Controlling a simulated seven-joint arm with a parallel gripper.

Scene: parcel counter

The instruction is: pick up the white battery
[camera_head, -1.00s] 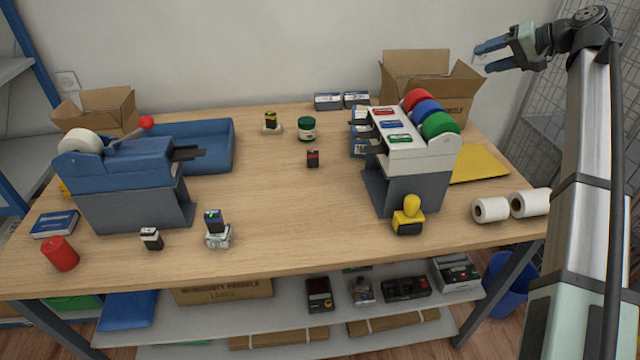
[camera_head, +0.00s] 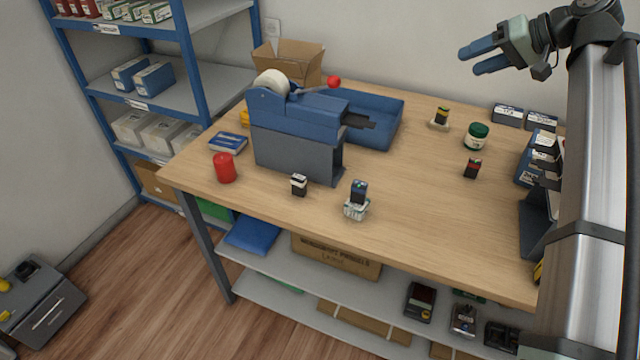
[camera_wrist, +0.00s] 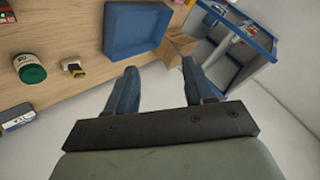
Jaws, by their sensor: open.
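My gripper (camera_head: 467,59) is open and empty, high above the back right of the table and far from the battery. In the wrist view its two blue fingers (camera_wrist: 160,68) are spread with nothing between them. I cannot make out the white battery in the wrist view.
A red cylinder (camera_head: 224,168) stands left of the battery, and a dark battery on a clear holder (camera_head: 356,208) stands right of it. A blue tray (camera_head: 372,133), green-lidded jar (camera_head: 476,137) and red-black battery (camera_head: 472,168) are farther back. The table's middle is clear.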

